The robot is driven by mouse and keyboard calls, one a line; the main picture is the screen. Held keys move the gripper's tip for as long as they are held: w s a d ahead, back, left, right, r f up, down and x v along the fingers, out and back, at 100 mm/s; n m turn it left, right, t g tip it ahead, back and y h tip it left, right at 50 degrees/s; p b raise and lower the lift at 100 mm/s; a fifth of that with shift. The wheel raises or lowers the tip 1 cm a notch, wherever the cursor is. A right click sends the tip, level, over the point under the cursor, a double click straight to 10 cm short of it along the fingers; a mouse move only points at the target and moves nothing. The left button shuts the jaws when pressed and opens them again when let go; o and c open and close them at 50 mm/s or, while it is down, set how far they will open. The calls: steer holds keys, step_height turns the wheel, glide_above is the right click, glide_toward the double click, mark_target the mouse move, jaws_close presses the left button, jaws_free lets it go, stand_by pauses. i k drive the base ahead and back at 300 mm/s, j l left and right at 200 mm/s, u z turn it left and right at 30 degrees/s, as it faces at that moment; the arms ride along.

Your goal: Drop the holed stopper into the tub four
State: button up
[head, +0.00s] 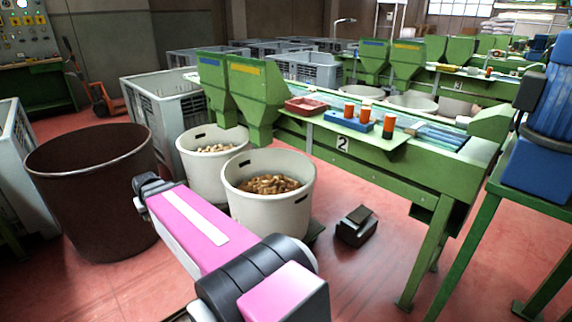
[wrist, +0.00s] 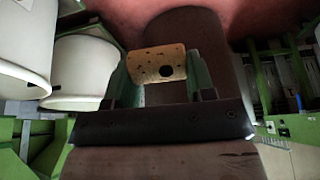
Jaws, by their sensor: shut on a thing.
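My gripper (wrist: 158,70) is shut on a tan cork stopper (wrist: 148,62) in the wrist view. The stopper lies crosswise between the two green fingers, and a dark round hole shows in its side. In the head view my pink arm reaches forward and left, and the gripper and stopper are hidden. Two white tubs with cork stoppers in them stand by the near green machine: a front one (head: 262,212) and one behind it to the left (head: 200,176). No number four is readable on any tub. White tubs also show at the left of the wrist view (wrist: 88,72).
A large dark brown bin (head: 95,205) stands at the left. Grey crates (head: 180,120) are behind it. The near green machine (head: 400,165) bears a sign 2 (head: 342,143). A small dark object (head: 355,230) lies on the red floor. More tubs (head: 412,102) stand farther back.

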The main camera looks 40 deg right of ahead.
mark_target(238, 210)
steer(key=l+z, duration=0.15)
steer(key=l, duration=0.8)
steer(key=l+z, duration=0.2)
steer(key=l, duration=0.8)
steer(key=i, duration=0.05)
